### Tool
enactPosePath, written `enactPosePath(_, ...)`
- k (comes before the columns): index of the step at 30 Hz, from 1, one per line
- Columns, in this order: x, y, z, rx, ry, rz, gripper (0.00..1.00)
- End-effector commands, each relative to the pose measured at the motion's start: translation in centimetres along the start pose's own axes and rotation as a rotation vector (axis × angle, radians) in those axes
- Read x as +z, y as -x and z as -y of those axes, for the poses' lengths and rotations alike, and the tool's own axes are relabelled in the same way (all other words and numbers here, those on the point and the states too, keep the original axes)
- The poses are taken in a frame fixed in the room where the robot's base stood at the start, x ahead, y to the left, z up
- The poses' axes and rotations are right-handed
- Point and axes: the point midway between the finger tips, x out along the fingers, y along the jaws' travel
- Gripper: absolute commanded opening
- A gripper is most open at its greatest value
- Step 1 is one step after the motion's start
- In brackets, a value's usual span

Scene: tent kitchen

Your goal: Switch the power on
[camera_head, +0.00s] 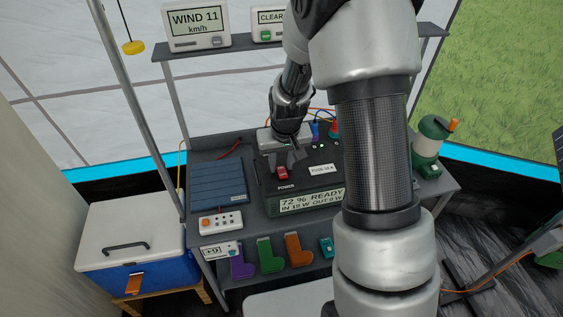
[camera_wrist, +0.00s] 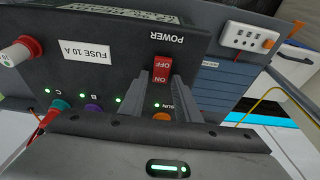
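The red power rocker switch (camera_head: 282,173) sits on the dark power box (camera_head: 262,201), above the word POWER. In the wrist view the rocker (camera_wrist: 162,68) appears upside down, marked OFF and ON; its pressed side is hard to tell. My gripper (camera_head: 283,161) is over the box at the switch. In the wrist view its two grey fingers (camera_wrist: 163,82) point at the ON end of the rocker, with a gap between them. I cannot tell whether they touch it. The box display (camera_head: 311,201) reads 72 % READY, IN 15 W, OUT 0 W.
A blue panel (camera_head: 218,186) and a white socket strip (camera_head: 220,222) lie left of the box. A green lantern (camera_head: 429,139) stands right. Colored plugs and a FUSE 10 A label (camera_wrist: 84,51) are beside the switch. A cooler (camera_head: 133,243) stands at the lower left.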

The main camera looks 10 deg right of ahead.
Motion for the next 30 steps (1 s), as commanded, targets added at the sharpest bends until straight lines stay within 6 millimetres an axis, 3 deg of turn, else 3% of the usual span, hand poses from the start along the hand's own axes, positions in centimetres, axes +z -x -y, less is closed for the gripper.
enactPosePath(10,0.0,0.1,0.0,0.0,0.0,-0.001,0.39)
enactPosePath(14,-0.1,1.0,0.0,0.0,0.0,-0.003,0.39)
enactPosePath(30,-0.2,13.3,0.0,0.0,0.0,-0.007,0.39)
